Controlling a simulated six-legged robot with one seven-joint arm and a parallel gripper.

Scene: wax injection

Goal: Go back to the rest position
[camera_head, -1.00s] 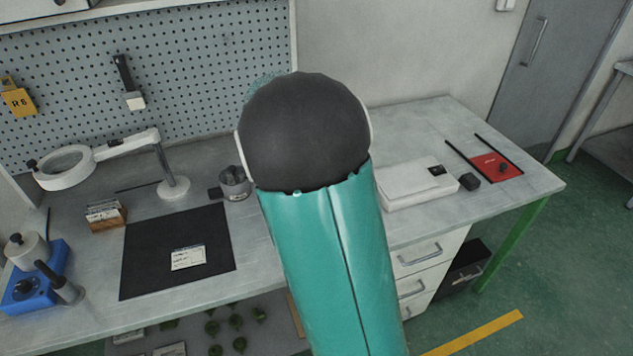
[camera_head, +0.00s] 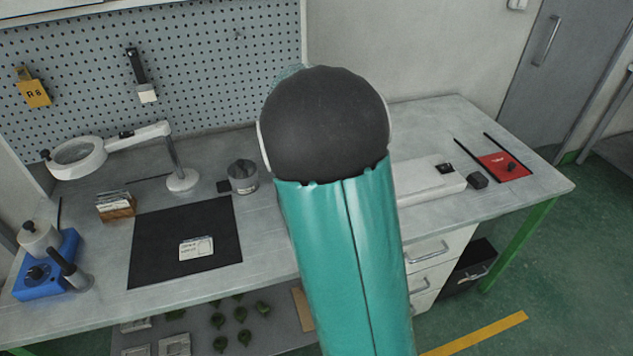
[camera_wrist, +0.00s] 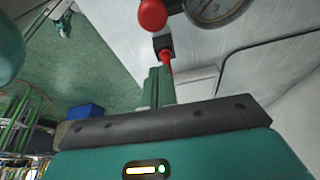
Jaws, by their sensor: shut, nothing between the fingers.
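My arm, teal with a dark rounded joint, rises through the middle of the head view and hides part of the workbench (camera_head: 455,115). My gripper is hidden in that view. In the wrist view its narrow green fingers (camera_wrist: 160,72) stand together beyond the dark bar of the hand, with nothing visible between them. Past the fingertips are a red knob (camera_wrist: 152,15) and a red-and-black fitting (camera_wrist: 164,46). A round gauge (camera_wrist: 215,8) is cut by the top edge. I cannot tell how far these are from the fingers.
The bench holds a magnifier lamp (camera_head: 78,157), a black mat (camera_head: 155,255) with a card, a metal cup (camera_head: 243,177), a blue device (camera_head: 45,268), a white box (camera_head: 428,182) and a red pad (camera_head: 505,166). Green floor (camera_head: 560,270) is open at the right.

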